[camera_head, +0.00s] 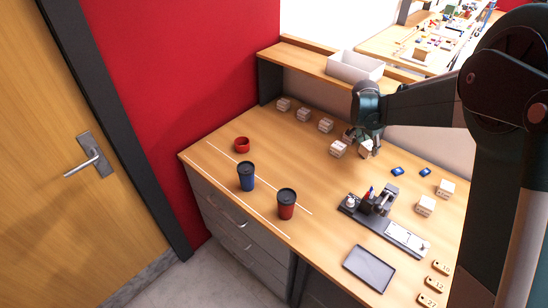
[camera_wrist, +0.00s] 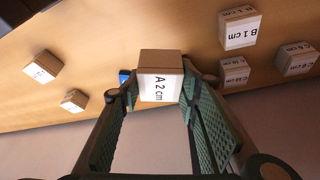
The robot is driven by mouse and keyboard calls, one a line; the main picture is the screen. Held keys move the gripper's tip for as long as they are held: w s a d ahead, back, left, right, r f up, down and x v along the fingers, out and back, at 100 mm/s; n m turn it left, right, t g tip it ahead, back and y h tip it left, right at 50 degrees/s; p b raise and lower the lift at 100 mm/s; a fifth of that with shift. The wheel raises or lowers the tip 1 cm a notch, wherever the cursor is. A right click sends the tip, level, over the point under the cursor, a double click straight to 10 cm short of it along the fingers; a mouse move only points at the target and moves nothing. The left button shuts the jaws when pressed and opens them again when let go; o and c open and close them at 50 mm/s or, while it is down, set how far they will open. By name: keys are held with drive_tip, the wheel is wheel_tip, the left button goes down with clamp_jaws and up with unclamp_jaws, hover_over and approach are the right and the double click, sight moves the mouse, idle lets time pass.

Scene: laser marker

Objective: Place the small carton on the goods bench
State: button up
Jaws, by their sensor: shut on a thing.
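My gripper (camera_head: 364,138) is over the rear middle of the wooden bench (camera_head: 225,165). It is shut on a small carton (camera_head: 366,149), a pale brown box with a white label. In the wrist view this carton (camera_wrist: 160,82) sits between the two green ridged fingertips (camera_wrist: 158,90), its label reading "A 2 cm". It appears close above the bench top; I cannot tell whether it touches. Another small carton (camera_head: 338,149) stands just left of it in the head view. The wrist view shows one labelled "B 1 cm" (camera_wrist: 240,28). No surface is marked as the goods bench.
Several cartons line the back left (camera_head: 303,114); two stand at right (camera_head: 425,205). A white bin (camera_head: 355,67) sits on the rear shelf.

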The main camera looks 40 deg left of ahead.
drive_tip(key=s+a+n, duration=0.2)
drive_tip(key=s+a, duration=0.4)
drive_tip(key=a, duration=0.3)
drive_tip(key=s+a+n+y, duration=0.1)
drive_tip(key=s+a+n, duration=0.1)
drive_tip(key=s+a, duration=0.5)
drive_tip(key=a, duration=0.3)
drive_tip(key=shift+y, duration=0.3)
drive_tip(key=shift+f+b, duration=0.35)
drive_tip(key=shift+f, duration=2.7)
drive_tip(key=shift+f, duration=1.85)
drive_tip(key=shift+f, duration=0.2)
drive_tip(key=o, duration=0.9)
